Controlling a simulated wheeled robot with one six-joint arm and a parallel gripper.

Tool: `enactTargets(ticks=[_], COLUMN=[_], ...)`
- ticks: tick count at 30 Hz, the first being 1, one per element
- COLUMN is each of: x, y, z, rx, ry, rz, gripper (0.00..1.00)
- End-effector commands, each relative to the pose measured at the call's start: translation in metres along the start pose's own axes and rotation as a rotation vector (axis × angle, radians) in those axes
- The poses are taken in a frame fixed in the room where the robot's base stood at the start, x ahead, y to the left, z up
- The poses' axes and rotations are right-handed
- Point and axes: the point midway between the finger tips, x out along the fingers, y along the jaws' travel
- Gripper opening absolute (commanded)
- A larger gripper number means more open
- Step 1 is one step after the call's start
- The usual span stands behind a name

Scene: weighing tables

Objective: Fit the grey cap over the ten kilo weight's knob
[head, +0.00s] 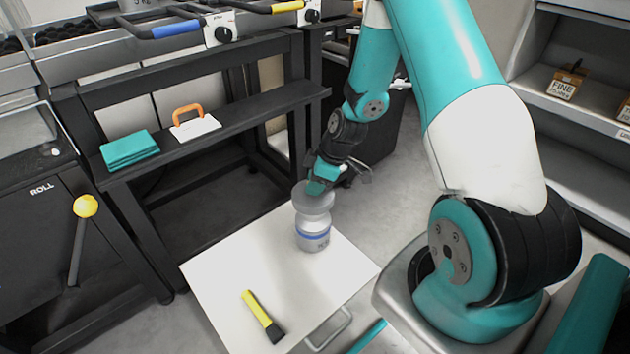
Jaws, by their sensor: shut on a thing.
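The ten kilo weight (313,236) is a grey metal cylinder with a blue band, standing upright on a white tabletop. The grey cap (312,198) is a wide, round grey piece directly above the weight, in line with it. The weight's knob is hidden, and I cannot tell whether the cap is seated on it or held just over it. My gripper (322,186) reaches down from behind and is shut on the cap's rim; its fingertips are small and partly hidden.
A yellow-handled brush (264,316) lies on the white table (218,281) near its front. A dark bench behind carries a folded teal cloth (129,149) and an orange-handled white tool (195,126). A yellow-knobbed lever (85,206) stands at left. The table's left part is clear.

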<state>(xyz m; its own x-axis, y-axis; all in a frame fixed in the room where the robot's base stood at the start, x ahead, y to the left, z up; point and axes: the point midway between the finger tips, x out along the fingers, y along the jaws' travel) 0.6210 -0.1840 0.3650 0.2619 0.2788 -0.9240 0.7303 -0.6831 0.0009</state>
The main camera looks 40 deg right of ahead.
Motion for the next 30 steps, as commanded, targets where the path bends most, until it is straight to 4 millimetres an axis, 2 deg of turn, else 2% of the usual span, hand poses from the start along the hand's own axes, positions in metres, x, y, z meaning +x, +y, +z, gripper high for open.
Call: enactTargets(ticks=[4,5,6,8,16,19,23,30], x=[0.002,0.002,0.002,0.002,0.000,-0.007,-0.031,-0.088], y=[0.000,0.000,0.000,0.000,0.000,0.000,0.000,0.001], z=[0.001,0.001,0.001,0.001,0.000,-0.003,-0.006,-0.006], rx=[-0.001,0.000,0.000,0.000,0.000,0.000,0.001,0.002], ry=[0.000,0.000,0.000,0.000,0.000,0.001,0.000,0.001], rz=[0.000,0.000,0.000,0.000,0.000,0.001,0.001,0.004], gripper=[0.06,0.35,0.44,0.56,0.56,0.56,0.56,0.56])
